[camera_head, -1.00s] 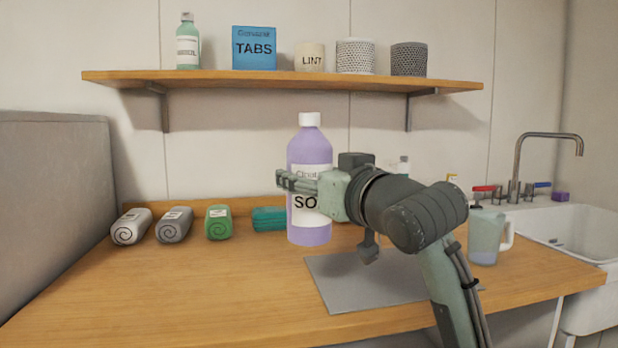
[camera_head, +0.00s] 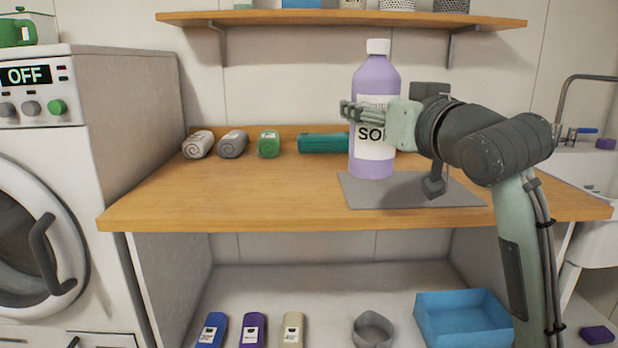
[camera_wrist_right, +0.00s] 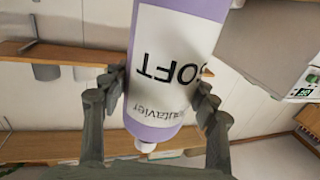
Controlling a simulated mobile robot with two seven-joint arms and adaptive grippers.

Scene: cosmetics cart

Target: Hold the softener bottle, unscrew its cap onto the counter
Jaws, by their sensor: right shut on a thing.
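The softener bottle (camera_head: 373,82) is purple with a white label and a white cap (camera_head: 378,46). It is upright at the left part of the grey mat on the counter; I cannot tell whether its base touches the mat. My right gripper (camera_head: 366,113) is shut around the bottle's body at label height, its arm coming from the right. In the right wrist view the bottle (camera_wrist_right: 172,75) appears upside down between both fingers, with its cap (camera_wrist_right: 145,145) on at the bottom. My left gripper is not in view.
The wooden counter (camera_head: 270,195) has a clear front left area. Rolled towels (camera_head: 232,144) and a teal folded cloth (camera_head: 322,143) lie along its back. The grey mat (camera_head: 400,195) is at right. A washing machine (camera_head: 120,130) stands left, a shelf (camera_head: 340,18) hangs above.

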